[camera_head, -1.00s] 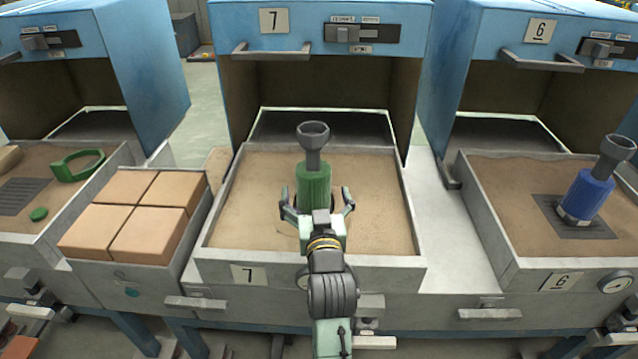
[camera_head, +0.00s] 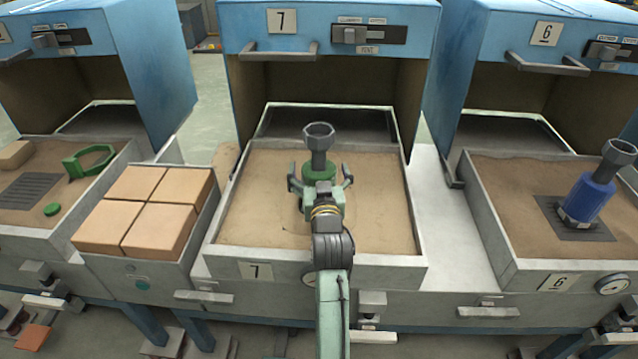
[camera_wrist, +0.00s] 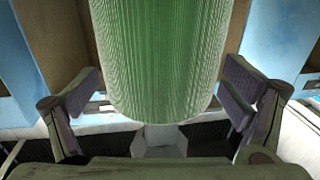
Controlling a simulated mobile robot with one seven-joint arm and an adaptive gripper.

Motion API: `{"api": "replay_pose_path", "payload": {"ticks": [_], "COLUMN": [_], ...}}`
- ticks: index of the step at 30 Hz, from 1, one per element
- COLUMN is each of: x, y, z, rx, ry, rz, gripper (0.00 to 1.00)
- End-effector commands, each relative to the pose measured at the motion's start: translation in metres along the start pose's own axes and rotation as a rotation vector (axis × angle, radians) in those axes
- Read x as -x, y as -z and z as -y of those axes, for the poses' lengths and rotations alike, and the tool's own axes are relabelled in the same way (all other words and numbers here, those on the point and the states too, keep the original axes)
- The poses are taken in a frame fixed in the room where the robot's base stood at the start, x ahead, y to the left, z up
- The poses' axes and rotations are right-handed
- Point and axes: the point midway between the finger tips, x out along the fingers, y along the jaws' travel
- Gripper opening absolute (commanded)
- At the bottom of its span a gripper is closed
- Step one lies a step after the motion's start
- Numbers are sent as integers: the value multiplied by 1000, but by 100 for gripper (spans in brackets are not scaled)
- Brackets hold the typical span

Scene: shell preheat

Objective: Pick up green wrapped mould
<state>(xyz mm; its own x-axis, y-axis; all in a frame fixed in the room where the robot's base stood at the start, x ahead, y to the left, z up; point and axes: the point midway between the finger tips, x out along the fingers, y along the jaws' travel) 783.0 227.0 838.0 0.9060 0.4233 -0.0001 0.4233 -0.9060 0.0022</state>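The green wrapped mould (camera_head: 318,170) stands upright in the sand tray of station 7, with a grey funnel (camera_head: 319,137) on top. My gripper (camera_head: 321,178) is open, its fingers to the left and right of the mould with a gap visible at each side. My gripper and wrist hide the mould's lower part in the head view. In the wrist view the ribbed green mould (camera_wrist: 165,55) fills the upper middle, between the two spread finger pads.
The station 7 tray (camera_head: 230,255) has raised metal walls, and a blue hood (camera_head: 340,18) overhangs behind. A blue mould with funnel (camera_head: 588,197) stands in the right tray. Tan blocks (camera_head: 160,225) fill a bin at left. A green ring clamp (camera_head: 90,160) lies in the far-left tray.

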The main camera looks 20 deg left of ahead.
Motion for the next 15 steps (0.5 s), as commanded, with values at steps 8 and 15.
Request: {"api": "replay_pose_path", "payload": {"ticks": [8, 15], "x": [0, 0], "y": [0, 0], "z": [0, 0], "rx": [0, 0], "ry": [0, 0], "rz": [0, 0], "gripper": [72, 56]}}
